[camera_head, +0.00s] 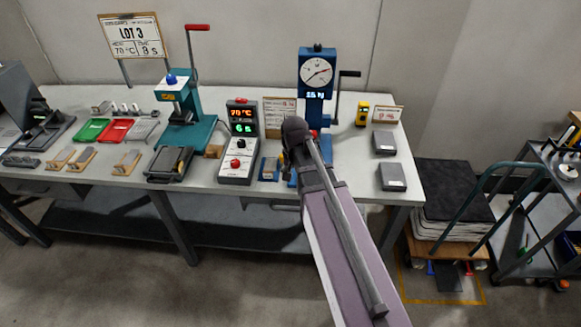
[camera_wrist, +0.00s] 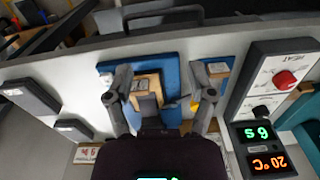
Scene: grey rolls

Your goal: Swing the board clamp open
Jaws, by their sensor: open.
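The blue test stand (camera_head: 317,100) has a round gauge on top and a crank at its right. My arm hides most of its foot in the head view. The wrist view, upside down, shows its blue base (camera_wrist: 172,68) with a wooden board (camera_wrist: 146,85) on it. A grey part at the board, perhaps the board clamp (camera_wrist: 150,104), is partly hidden by my gripper body; I cannot tell its position. My gripper (camera_wrist: 162,92) is open, its fingers apart on either side of the board and this grey part. I cannot tell whether anything touches.
A heat control box (camera_head: 238,140) stands left of the stand; it also shows in the wrist view (camera_wrist: 270,95). A small blue block (camera_head: 269,168) lies between them. A teal press (camera_head: 185,120) stands further left. Two grey boxes (camera_head: 391,177) lie at the right table end.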

